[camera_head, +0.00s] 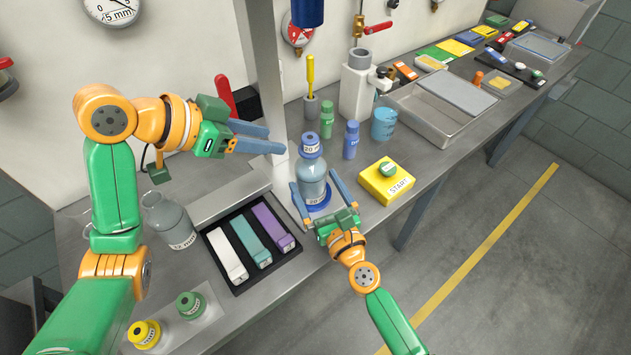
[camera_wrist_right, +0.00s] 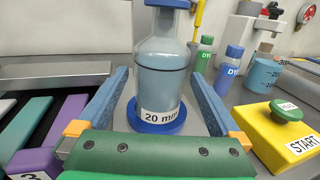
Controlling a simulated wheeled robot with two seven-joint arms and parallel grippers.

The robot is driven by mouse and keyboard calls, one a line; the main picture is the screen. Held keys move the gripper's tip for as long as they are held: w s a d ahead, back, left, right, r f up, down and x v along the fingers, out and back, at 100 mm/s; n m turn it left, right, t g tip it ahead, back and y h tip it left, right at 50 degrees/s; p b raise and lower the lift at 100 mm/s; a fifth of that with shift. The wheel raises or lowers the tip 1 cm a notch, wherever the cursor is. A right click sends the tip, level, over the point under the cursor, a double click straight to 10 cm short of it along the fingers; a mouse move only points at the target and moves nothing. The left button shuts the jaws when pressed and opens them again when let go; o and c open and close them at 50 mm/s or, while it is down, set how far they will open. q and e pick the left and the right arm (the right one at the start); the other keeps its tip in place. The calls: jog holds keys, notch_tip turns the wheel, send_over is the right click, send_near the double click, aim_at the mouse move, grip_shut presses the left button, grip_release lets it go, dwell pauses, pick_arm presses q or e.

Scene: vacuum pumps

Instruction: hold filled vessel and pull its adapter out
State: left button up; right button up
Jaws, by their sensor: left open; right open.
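The filled glass vessel (camera_head: 312,182) holds bluish liquid and has a label reading 20 mm. It stands upright on a blue round base (camera_head: 318,204), and a blue adapter (camera_head: 310,146) sits in its neck. My right gripper (camera_head: 319,186) is open, with one finger on each side of the vessel's lower body. In the right wrist view the vessel (camera_wrist_right: 160,75) stands between the two fingers, with gaps visible at both sides. My left gripper (camera_head: 276,139) is open and empty, to the left of the adapter and apart from it.
A yellow START box (camera_head: 384,184) stands right of the vessel. A black tray (camera_head: 231,281) with white, teal and purple blocks lies to the left. Another flask (camera_head: 168,222), green and yellow adapters (camera_head: 145,334) stand further left. Small green and blue bottles (camera_head: 351,140) stand behind. A grey post rises near my left gripper.

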jog(key=x, duration=0.6)
jog(key=shift+w, duration=0.15)
jog(key=shift+c, duration=0.2)
jog(key=c, duration=0.4)
grip_shut()
pick_arm(q)
jog(key=shift+o, duration=0.4)
jog(key=o, duration=0.5)
jog(key=shift+x, duration=0.9)
jog(key=shift+w+d, duration=0.25)
jog(key=shift+d, duration=0.15)
